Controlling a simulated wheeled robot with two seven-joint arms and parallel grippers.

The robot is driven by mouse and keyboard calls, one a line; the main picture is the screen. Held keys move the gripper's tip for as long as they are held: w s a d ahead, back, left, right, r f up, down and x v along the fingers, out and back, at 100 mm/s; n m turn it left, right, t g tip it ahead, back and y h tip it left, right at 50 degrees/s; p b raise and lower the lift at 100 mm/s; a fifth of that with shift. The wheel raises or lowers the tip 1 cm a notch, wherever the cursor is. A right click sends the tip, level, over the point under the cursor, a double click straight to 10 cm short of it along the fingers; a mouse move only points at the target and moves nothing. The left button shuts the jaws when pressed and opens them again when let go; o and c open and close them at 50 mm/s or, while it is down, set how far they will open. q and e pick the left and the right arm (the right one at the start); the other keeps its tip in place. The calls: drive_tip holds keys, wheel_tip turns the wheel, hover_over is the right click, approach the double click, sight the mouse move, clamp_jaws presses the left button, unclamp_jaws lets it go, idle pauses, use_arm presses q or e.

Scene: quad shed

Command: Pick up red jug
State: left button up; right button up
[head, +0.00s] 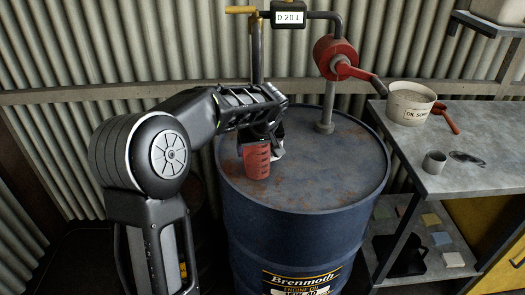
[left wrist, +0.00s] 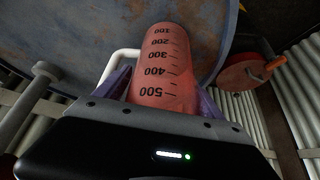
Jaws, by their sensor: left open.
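The red jug (head: 257,163) stands upright on the top of the blue drum (head: 310,190), left of its middle. It has dark measuring marks and, in the left wrist view, a white handle (left wrist: 118,62) on its left side. My left gripper (head: 262,143) is at the jug's upper part and hides its rim. In the left wrist view the jug (left wrist: 165,70) sits between the two purplish fingers of the gripper (left wrist: 165,88), which are open. My right gripper is in neither view.
A hand pump with a red body (head: 335,57) rises from the drum's back, with a pipe and a display reading 0.20 L (head: 289,17). The drum's front top is clear.

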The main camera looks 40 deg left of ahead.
use_arm(q)
drive_tip(key=shift+c, duration=0.3)
drive_tip(key=c, duration=1.6)
drive_tip(key=shift+o, duration=0.2)
drive_tip(key=shift+r, duration=0.1)
drive_tip(key=s+d+r+b, duration=0.3)
drive_tip(key=s+d+b, duration=0.2)
drive_tip(key=s+d, duration=0.7)
drive_tip(key=shift+d+r, duration=0.15)
drive_tip(key=shift+d, duration=0.6)
